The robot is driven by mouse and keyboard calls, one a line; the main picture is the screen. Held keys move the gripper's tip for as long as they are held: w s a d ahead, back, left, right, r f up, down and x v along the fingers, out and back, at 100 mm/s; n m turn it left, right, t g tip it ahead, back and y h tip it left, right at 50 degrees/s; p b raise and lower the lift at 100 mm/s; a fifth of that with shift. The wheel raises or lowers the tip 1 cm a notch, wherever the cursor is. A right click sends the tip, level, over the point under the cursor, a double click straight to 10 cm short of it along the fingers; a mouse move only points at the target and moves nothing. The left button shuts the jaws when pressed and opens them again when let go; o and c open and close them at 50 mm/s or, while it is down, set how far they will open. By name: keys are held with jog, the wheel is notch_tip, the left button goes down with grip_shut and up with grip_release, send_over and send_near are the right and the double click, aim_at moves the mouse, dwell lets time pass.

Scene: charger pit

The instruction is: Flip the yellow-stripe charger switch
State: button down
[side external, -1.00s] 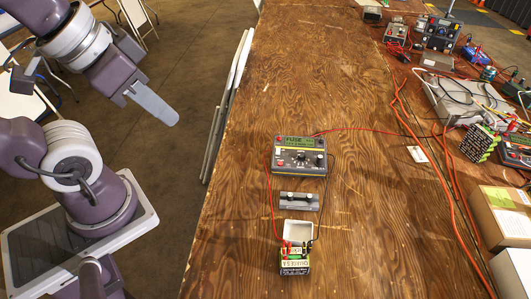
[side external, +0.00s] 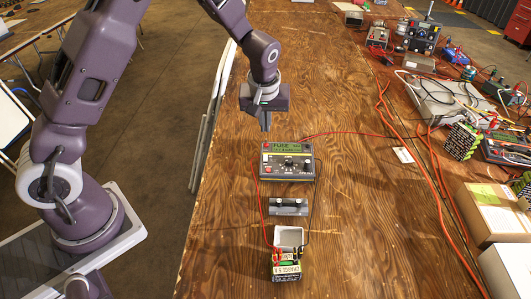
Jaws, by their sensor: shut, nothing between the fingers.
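The switch itself is too small to make out surely. My gripper (side external: 265,121) points down above the table, just behind and left of the charger, apart from it. Its fingers are shut and hold nothing.
A grey block with two dark knobs (side external: 288,207), a white tray (side external: 289,237) and a battery pack (side external: 287,271) stand in front of the charger, with red and black wires around them. Cables and devices (side external: 432,95) crowd the right. The table left of the charger is clear.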

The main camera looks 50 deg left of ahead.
aim_at(266, 159)
jog(key=shift+f, duration=0.15)
jog(key=x, duration=1.3)
jog(key=shift+s+d+f, duration=0.2)
jog(key=shift+s+d, duration=0.05)
jog(key=shift+s, duration=0.05)
jog(key=shift+f, duration=0.35)
jog(key=shift+f, duration=0.3)
jog(key=shift+w+a+r, duration=0.35)
jog(key=shift+w+a, duration=0.1)
jog(key=shift+w, duration=0.05)
